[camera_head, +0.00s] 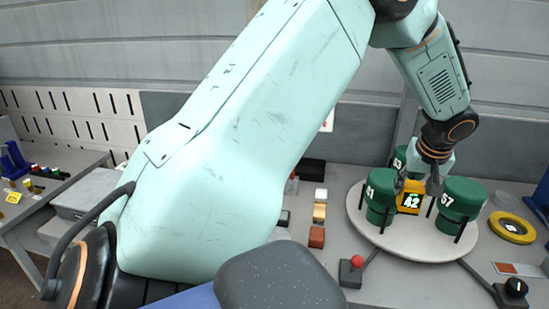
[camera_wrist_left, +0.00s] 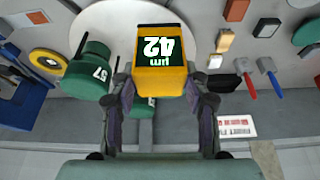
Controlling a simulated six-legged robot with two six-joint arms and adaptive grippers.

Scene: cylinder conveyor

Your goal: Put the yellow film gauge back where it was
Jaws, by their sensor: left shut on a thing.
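The yellow film gauge (camera_head: 409,209) is a small yellow box with a dark display among the green cylinders, over the round white turntable (camera_head: 418,247). In the left wrist view the gauge (camera_wrist_left: 161,83) sits between my fingers, its display reading 42 µm upside down. My left gripper (camera_head: 418,186) is shut on it, reaching down from above. I cannot tell whether the gauge touches the turntable. Green cylinders stand close around it: one marked 57 (camera_head: 461,201) on the right, one (camera_head: 380,193) on the left, and one (camera_head: 399,158) behind, partly hidden. My right gripper is not in view.
A yellow ring (camera_head: 511,228) lies right of the turntable. A red-knobbed lever (camera_head: 354,264) and a black dial (camera_head: 513,290) stand in front. Small blocks (camera_head: 318,215) lie to the left. A side table (camera_head: 30,200) is at far left. My arm hides the middle.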

